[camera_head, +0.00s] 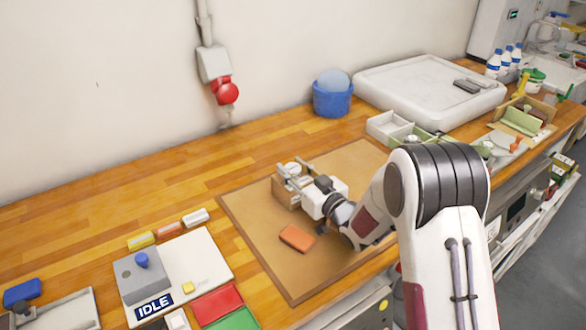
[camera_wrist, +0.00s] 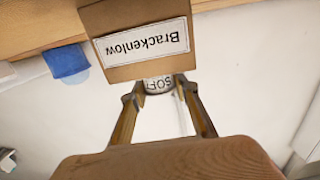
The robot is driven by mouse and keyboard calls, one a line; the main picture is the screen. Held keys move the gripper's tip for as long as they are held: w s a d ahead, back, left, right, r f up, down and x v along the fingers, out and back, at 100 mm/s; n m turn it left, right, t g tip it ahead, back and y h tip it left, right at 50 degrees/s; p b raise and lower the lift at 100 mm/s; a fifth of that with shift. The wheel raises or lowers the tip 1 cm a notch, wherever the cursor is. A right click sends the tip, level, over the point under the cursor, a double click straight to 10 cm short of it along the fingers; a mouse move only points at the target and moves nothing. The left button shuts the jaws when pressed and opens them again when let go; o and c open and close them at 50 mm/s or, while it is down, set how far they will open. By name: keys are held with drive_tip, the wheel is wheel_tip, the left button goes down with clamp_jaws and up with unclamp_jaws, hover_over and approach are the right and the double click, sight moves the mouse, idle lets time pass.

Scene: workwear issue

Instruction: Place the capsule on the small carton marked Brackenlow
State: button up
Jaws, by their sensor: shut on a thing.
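The small carton marked Brackenlow (camera_wrist: 140,40) is brown with a white label. It fills the top middle of the wrist view, its lettering upside down. In the head view the carton (camera_head: 284,193) stands on the brown mat, partly hidden by my gripper (camera_head: 296,176). In the wrist view my gripper (camera_wrist: 160,92) is shut on the capsule (camera_wrist: 158,85), a pale round piece with dark letters, partly read as "SOF". The capsule is right at the carton's edge in that view. I cannot tell whether it touches the carton.
An orange-brown block (camera_head: 297,238) lies on the mat (camera_head: 330,262) in front of the carton. Left are a white panel marked IDLE (camera_head: 205,255) and red (camera_head: 217,301) and green trays. Behind stand a blue bucket (camera_head: 333,101) and a large white tray (camera_head: 400,100). The mat's back is clear.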

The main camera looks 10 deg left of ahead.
drive_tip(key=shift+f, duration=0.1)
drive_tip(key=o, duration=1)
drive_tip(key=shift+r, duration=0.2)
drive_tip(key=shift+v, duration=6)
drive_tip(key=shift+r, duration=0.1)
